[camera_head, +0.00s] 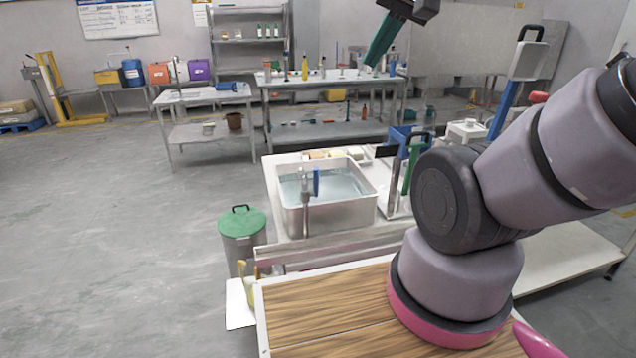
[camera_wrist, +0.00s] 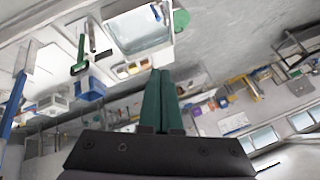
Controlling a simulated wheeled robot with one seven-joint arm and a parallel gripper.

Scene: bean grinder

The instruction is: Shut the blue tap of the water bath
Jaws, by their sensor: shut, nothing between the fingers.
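The water bath (camera_head: 335,213) is a pale metal basin full of water on a white bench in the middle of the head view. A grey tap post stands at its near edge, and the blue tap handle (camera_head: 316,182) sits upright on it. In the wrist view, which looks upside down, the bath (camera_wrist: 118,12) is at the top and the blue tap (camera_wrist: 156,13) is a small shape at its rim. My gripper (camera_head: 372,64) is high at the top of the head view, well away from the tap. Its dark green fingers (camera_wrist: 161,72) are together and empty.
Right of the bath stand a green-handled lever (camera_head: 412,165), a blue crate (camera_head: 402,138) and a tall blue-and-white lever device (camera_head: 515,80). A green-lidded bin (camera_head: 242,222) stands on the floor at left. The space above the bath looks clear.

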